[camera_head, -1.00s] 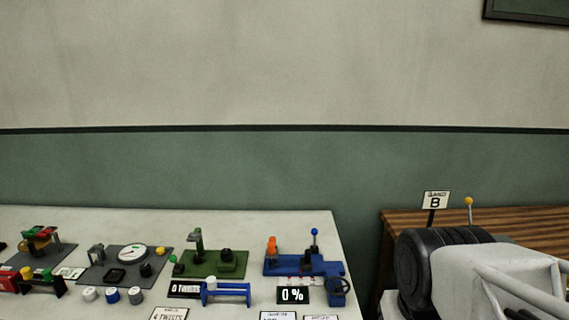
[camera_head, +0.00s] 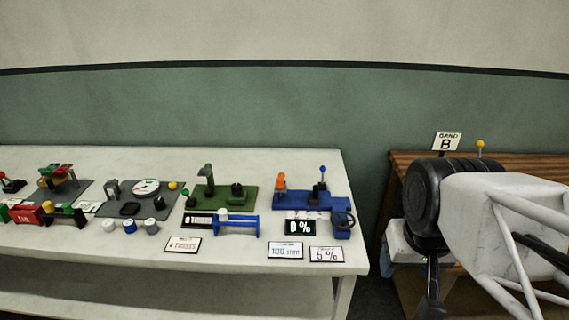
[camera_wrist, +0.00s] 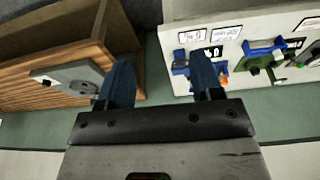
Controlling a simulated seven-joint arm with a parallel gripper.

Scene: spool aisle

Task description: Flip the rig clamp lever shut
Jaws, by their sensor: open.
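A blue rig (camera_head: 338,203) stands near the right end of the white table. It bears an upright lever with a blue ball (camera_head: 322,169) and an orange upright part (camera_head: 281,184). I cannot tell for certain which is the clamp lever. A display (camera_head: 299,227) in front reads 0 %. In the wrist view my gripper (camera_wrist: 160,78) is open and empty, its two blue fingers well apart. The rig (camera_wrist: 181,67) shows there beyond the right finger, partly hidden by it. In the head view my arm is at the right, off the table; its fingers are not clear there.
A green rig (camera_head: 208,200), a dial plate (camera_head: 120,190) and several small devices fill the table to the left. Cards (camera_head: 327,254) lie along its front. A wooden bench (camera_head: 402,160) with sign B (camera_head: 447,141) stands right, across a gap.

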